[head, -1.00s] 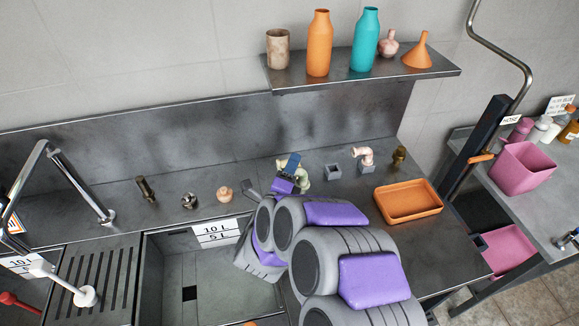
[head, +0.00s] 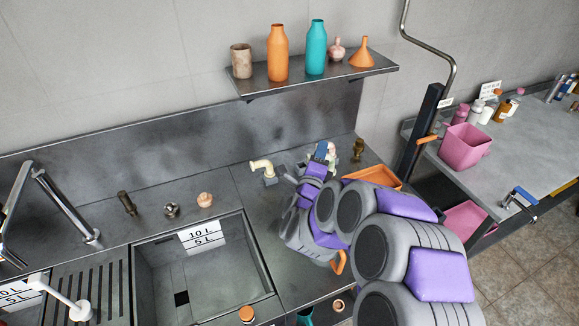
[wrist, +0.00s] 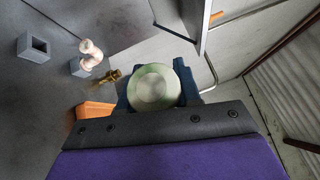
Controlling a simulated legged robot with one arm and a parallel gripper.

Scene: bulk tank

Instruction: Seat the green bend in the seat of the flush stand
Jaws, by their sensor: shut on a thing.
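My gripper (head: 321,151) is shut on the green bend (wrist: 152,88). In the wrist view the bend shows as a pale green round end between the blue fingers, and the rest of it is hidden. A grey block with an empty square opening (wrist: 35,47) stands on the counter, at upper left in the wrist view, apart from the held bend. It looks like an open seat. A pink bend (wrist: 90,52) sits on another grey block to its right. In the head view my gripper partly covers this pink bend (head: 332,150).
A cream bend (head: 262,166) stands on a grey block left of my gripper. A brass fitting (head: 358,149) and orange tray (head: 372,177) are to the right. The sink (head: 205,275) lies in front left; a shelf (head: 315,76) with bottles hangs above.

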